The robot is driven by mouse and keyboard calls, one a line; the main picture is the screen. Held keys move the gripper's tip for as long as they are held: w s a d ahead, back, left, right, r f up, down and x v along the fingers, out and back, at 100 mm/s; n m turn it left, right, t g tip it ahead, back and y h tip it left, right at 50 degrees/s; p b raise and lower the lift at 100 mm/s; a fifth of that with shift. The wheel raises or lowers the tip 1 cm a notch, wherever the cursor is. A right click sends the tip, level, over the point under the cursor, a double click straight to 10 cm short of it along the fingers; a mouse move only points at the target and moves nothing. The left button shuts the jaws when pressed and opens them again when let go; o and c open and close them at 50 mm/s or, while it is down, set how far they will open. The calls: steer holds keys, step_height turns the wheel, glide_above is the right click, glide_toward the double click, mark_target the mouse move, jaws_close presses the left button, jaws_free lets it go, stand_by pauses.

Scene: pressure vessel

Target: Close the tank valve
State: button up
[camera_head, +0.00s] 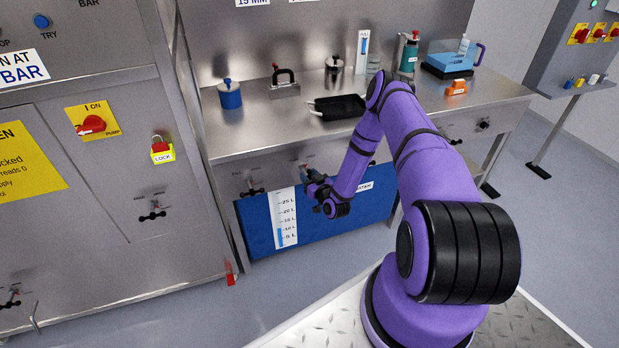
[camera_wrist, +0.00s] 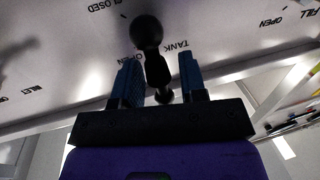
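The tank valve (camera_wrist: 149,35) is a dark lever with a round black knob on the steel front panel, close ahead in the wrist view. The word TANK is beside it, and a CLOSED mark is up and to the left of the knob. My gripper (camera_wrist: 158,62) has its two blue fingers apart, one on each side of the lever. A gap seems to show on both sides, though contact is hard to judge in the dim picture. In the head view my gripper (camera_head: 311,183) is at the bench front and largely hides this valve.
The fill valve (camera_head: 253,190) is left of my gripper. Below are a blue tank (camera_head: 345,220) and its white level scale (camera_head: 285,218). The bench (camera_head: 240,138) above holds a blue pot (camera_head: 230,96) and a black tray (camera_head: 338,106).

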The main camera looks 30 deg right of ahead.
jaws_close()
steer(key=m, duration=0.4)
steer(key=shift+s+f+m+t, duration=0.1)
steer(key=shift+f+m+t, duration=0.05)
steer(key=shift+m+t, duration=0.2)
steer(key=m+t+h, duration=0.1)
steer(key=m, duration=0.4)
steer(key=shift+d+f, duration=0.1)
steer(key=shift+d, duration=0.05)
steer(key=m, duration=0.2)
steer(key=m+h, duration=0.1)
steer(key=m, duration=0.2)
steer(key=shift+d+f+h, duration=0.1)
steer(key=shift+f+h, duration=0.05)
steer(key=shift+h, duration=0.15)
steer(key=shift+d+m+h, duration=0.1)
steer(key=shift+m+h, duration=0.6)
steer(key=shift+m, duration=2.05)
